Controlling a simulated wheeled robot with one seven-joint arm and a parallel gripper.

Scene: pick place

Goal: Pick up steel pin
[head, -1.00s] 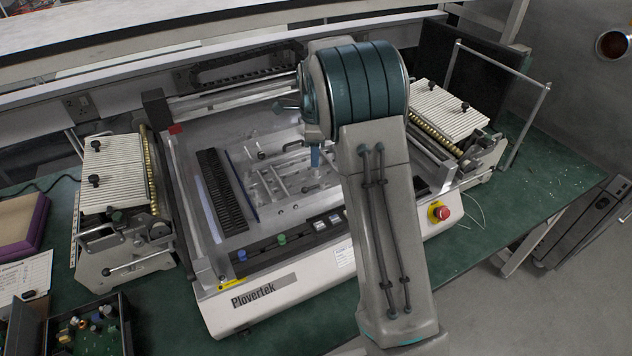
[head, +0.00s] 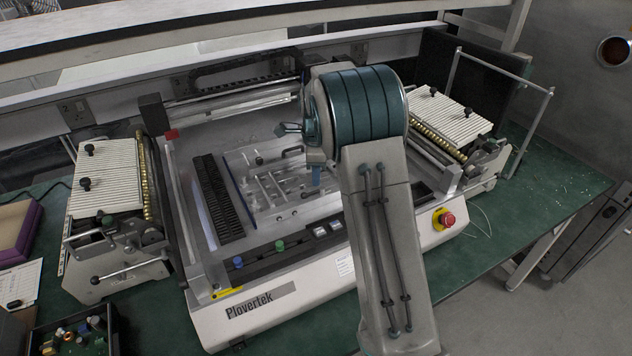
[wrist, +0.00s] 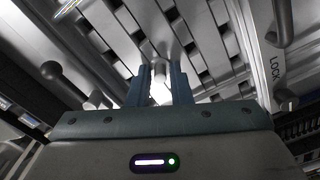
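The steel pin (wrist: 161,88) shows in the wrist view as a short pale cylinder between the two blue fingers of my gripper (wrist: 161,72). It nearly fills the gap, and I cannot tell whether both fingers touch it. In the head view my gripper (head: 314,178) points down at the slotted metal plate (head: 262,160) inside the machine. Only a bit of one blue finger shows there, and my arm hides the pin.
The machine (head: 262,310) marked Plovertek surrounds the plate, with a black rack (head: 217,198) left of it. White ribbed units (head: 104,182) stand on both sides. In the wrist view a rounded handle (wrist: 282,25) stands close at right and a dark knob (wrist: 50,70) at left.

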